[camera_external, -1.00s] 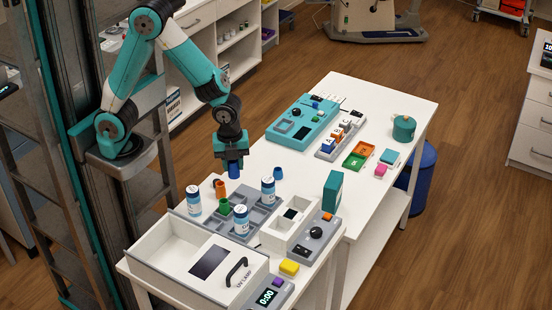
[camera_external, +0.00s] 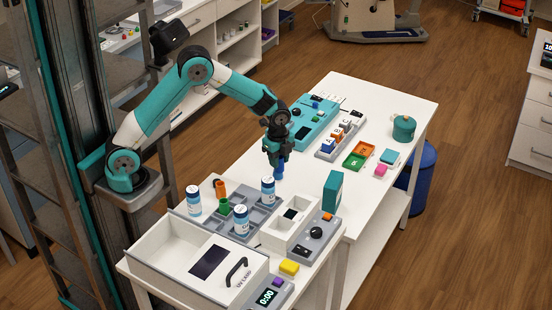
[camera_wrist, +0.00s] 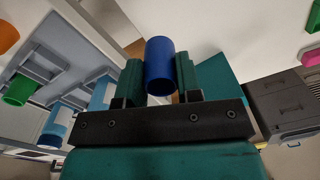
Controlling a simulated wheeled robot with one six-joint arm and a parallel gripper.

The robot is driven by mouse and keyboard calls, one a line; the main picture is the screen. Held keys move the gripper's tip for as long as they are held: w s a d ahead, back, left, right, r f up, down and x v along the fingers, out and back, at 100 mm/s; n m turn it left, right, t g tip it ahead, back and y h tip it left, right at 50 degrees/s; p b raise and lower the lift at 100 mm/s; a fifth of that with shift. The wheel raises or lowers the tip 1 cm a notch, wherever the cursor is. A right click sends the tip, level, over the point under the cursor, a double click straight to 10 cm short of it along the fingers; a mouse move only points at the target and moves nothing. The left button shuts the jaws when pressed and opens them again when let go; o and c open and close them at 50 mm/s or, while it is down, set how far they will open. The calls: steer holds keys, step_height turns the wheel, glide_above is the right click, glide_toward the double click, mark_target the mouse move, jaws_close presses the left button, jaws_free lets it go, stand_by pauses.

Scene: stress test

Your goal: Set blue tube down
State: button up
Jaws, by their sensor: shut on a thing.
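A blue tube (camera_external: 279,171) is held by my gripper (camera_external: 278,158) above the white table, just behind the grey rack. In the wrist view the tube (camera_wrist: 160,66) sits between the two green fingers of my gripper (camera_wrist: 160,80), which are shut on it. In the external view the tube points downward. I cannot tell exactly how far its lower end is from the table top.
The grey rack (camera_external: 262,217) holds an orange tube (camera_external: 220,189), a green tube (camera_external: 224,206) and blue-white bottles (camera_external: 241,220). A teal box (camera_external: 333,194) stands to the right. A teal device (camera_external: 300,118) and small trays (camera_external: 358,155) lie farther back. White table top (camera_external: 310,165) is clear near the tube.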

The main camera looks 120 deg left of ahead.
step_height(320, 180, down, 11)
steer(key=shift+f+p, duration=0.2)
steer(key=shift+p, duration=0.3)
steer(key=o, duration=0.9)
steer(key=shift+f, duration=0.1)
steer(key=r, duration=0.4)
steer(key=r+b, duration=0.1)
steer(key=r, duration=0.7)
steer(key=shift+d+r+b, duration=0.25)
steer(key=shift+d+b, duration=0.05)
steer(key=s+d+r+n+y, duration=0.1)
steer(key=s+d+r+n, duration=0.15)
steer(key=d+r, duration=0.45)
steer(key=s+d+r+n+y, duration=0.1)
steer(key=s+d+r+n, duration=0.1)
steer(key=s+d, duration=0.2)
steer(key=s+d+r+n+y, duration=0.1)
steer(key=s+d+r+n, duration=0.1)
steer(key=s+d, duration=0.3)
steer(key=s+d+r+n, duration=0.2)
steer(key=s+d+n, duration=0.2)
steer(key=shift+s+d+n+y, duration=0.2)
steer(key=shift+s+n+y, duration=0.05)
steer(key=shift+y, duration=0.15)
